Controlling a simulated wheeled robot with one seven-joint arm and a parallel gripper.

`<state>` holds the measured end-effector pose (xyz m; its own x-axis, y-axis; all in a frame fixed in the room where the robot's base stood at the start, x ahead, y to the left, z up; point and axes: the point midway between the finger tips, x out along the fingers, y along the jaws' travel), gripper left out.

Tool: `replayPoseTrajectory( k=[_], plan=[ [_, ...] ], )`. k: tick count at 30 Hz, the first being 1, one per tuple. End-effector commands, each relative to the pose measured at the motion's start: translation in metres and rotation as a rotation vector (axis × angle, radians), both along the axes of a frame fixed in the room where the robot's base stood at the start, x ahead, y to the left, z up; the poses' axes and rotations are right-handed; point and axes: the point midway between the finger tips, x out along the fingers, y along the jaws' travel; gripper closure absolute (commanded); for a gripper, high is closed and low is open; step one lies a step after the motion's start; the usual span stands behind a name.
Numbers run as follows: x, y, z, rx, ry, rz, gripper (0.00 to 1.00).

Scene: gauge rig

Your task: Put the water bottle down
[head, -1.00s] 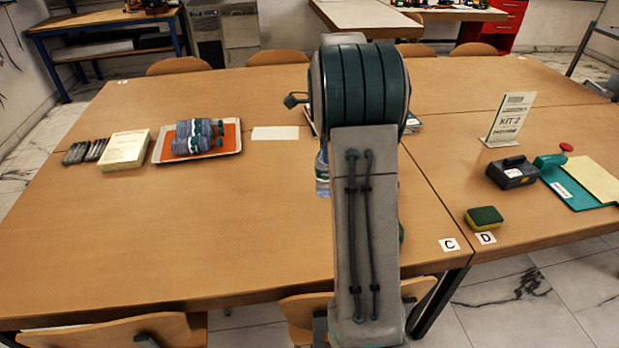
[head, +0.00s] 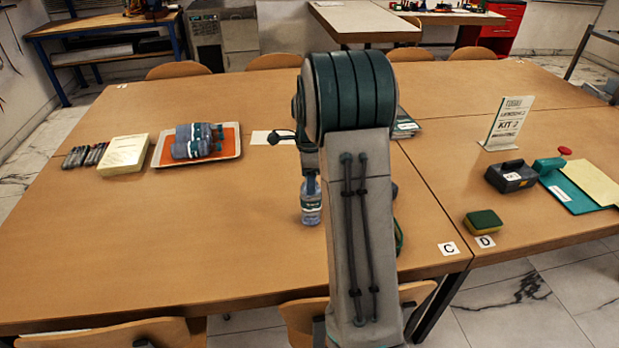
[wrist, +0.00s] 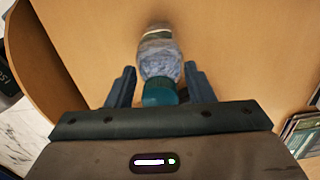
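The water bottle (head: 311,203) is clear with a pale label and a dark teal cap. It looks upright in the head view, over the bare table left of my arm; I cannot tell whether its base touches the wood. My gripper (head: 310,177) is above it, mostly hidden behind my arm in that view. In the wrist view the bottle (wrist: 160,60) lies between the two fingers of my gripper (wrist: 160,72), cap towards me.
A tray (head: 233,155) with dark bottles, a cream block (head: 124,154) and markers (head: 84,156) are at the left. The table's front left is bare.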

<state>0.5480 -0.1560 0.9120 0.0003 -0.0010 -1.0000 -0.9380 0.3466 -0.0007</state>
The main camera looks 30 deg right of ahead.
Motion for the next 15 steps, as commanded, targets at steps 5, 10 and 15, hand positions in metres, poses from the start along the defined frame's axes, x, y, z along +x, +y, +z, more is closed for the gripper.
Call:
replayPoseTrajectory(
  k=[5, 10, 15],
  plan=[
    [0.0, 0.0, 0.0, 0.0, 0.0, 0.0, 0.33],
    [0.0, 0.0, 0.001, 0.0, -0.001, 0.0, 0.33],
    [0.001, 0.0, 0.016, -0.002, -0.005, 0.0, 0.33]
  ],
)
